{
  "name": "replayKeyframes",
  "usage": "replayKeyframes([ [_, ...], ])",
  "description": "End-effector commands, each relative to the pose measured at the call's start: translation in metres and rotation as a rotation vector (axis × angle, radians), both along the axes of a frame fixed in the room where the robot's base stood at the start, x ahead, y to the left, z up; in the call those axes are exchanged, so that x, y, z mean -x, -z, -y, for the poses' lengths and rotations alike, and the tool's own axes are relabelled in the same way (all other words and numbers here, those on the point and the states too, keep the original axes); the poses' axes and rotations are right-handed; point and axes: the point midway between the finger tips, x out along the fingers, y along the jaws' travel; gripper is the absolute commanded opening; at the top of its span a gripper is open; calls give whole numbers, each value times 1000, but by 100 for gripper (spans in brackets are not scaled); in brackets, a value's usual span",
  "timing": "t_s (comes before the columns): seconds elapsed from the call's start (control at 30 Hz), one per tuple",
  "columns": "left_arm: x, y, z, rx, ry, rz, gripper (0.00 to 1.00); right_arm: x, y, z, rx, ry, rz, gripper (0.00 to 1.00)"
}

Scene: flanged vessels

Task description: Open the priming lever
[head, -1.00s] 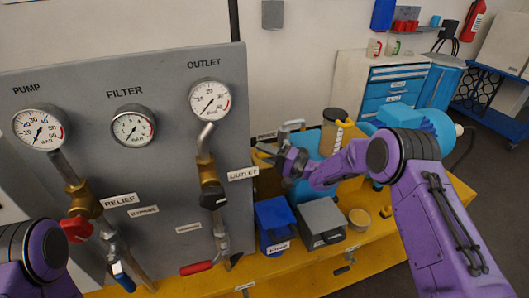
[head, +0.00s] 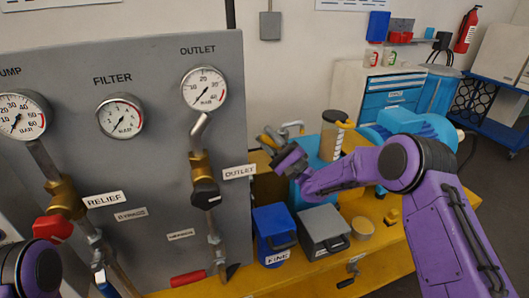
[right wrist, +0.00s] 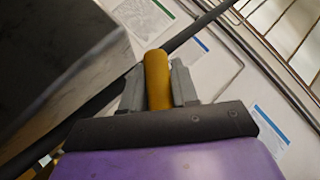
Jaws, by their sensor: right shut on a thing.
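The priming lever shows as a yellow grip (right wrist: 157,78) in the right wrist view, standing upright between the grey fingers. In the head view, the right gripper (head: 271,142) is just right of the grey panel, above the bench, with the yellow of the lever (head: 272,134) at its fingertips. The right gripper (right wrist: 158,85) is shut on the lever. The lever's lower end and pivot are hidden behind my gripper and the panel edge. My left gripper is out of view; only part of my left arm shows at the lower left.
A blue bin (head: 273,225) and a grey bin (head: 323,222) stand below my right gripper.

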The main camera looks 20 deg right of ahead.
Motion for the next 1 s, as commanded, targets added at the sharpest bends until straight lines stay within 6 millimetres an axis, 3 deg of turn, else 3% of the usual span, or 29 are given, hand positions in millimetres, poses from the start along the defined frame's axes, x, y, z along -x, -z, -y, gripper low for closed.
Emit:
replayKeyframes([
  [0.5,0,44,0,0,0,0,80,-1,-21,34,-492,1,-17,0],
  [1.0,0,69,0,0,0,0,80,-2,-29,63,-850,0,-31,0],
])
